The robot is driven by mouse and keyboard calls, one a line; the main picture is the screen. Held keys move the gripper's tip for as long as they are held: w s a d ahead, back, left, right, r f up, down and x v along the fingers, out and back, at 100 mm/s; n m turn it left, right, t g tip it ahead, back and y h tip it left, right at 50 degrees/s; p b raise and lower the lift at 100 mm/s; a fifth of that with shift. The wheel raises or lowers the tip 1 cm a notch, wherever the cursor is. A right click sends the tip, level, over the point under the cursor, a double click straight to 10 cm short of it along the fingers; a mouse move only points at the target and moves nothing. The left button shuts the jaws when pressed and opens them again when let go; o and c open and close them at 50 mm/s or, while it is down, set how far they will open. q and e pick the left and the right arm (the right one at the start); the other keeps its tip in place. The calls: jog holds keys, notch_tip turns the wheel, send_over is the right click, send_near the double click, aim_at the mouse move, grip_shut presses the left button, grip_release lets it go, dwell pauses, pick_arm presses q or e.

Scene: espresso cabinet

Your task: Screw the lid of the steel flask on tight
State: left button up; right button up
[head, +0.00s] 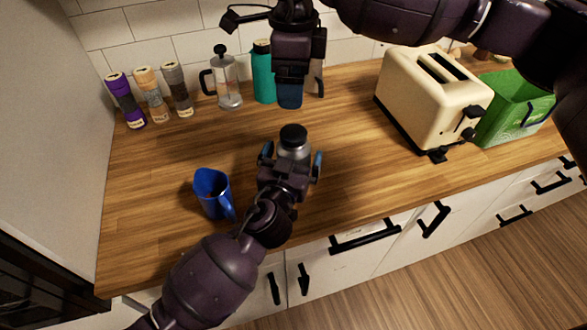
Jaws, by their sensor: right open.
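The steel flask (294,153) stands upright on the wooden counter near the middle of the head view. Its black lid (293,133) sits on top; how tightly it is seated cannot be told. My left gripper (292,157) is low at the flask, with one blue-padded finger on each side of it. The fingers look spread, with small gaps beside the flask. My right gripper (290,92) is above and behind the flask, pointing down, apart from the lid. It is open and appears empty, seen side-on so one finger hides the other.
A blue jug (212,193) stands left of my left gripper. A French press (227,85), teal bottle (263,72) and several grinders (151,92) line the back. A cream toaster (425,105) and green box (505,110) stand right. Counter between flask and toaster is clear.

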pick_arm(q)
jog(key=b+v, duration=0.1)
jog(key=v, duration=0.9)
jog(key=shift+s+b, duration=0.4)
pick_arm(e)
notch_tip(320, 180, down, 2)
jog(key=shift+f, duration=0.1)
